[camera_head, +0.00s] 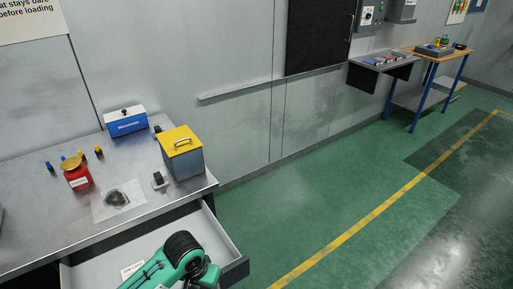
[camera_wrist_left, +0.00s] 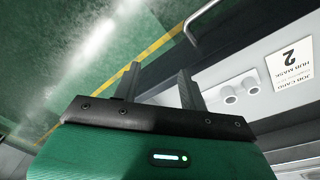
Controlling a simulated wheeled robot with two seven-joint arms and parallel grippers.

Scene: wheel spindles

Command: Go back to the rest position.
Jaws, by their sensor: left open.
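My left gripper (camera_wrist_left: 159,70) is open in the left wrist view, with two dark fingers apart and nothing between them. My green left arm (camera_head: 170,268) is at the bottom of the head view, over the open drawer (camera_head: 228,238); its fingers are not visible there. In the left wrist view the fingers are near the drawer's edge, with the green floor beyond. My right gripper is in neither view.
The grey workbench (camera_head: 40,215) holds a red can (camera_head: 76,177), a blue box (camera_head: 125,121), a yellow-lidded box (camera_head: 183,155), a bag with a dark part (camera_head: 117,199) and small bottles. Green floor (camera_head: 310,200) is free to the right. A blue-legged table (camera_head: 437,85) stands far back.

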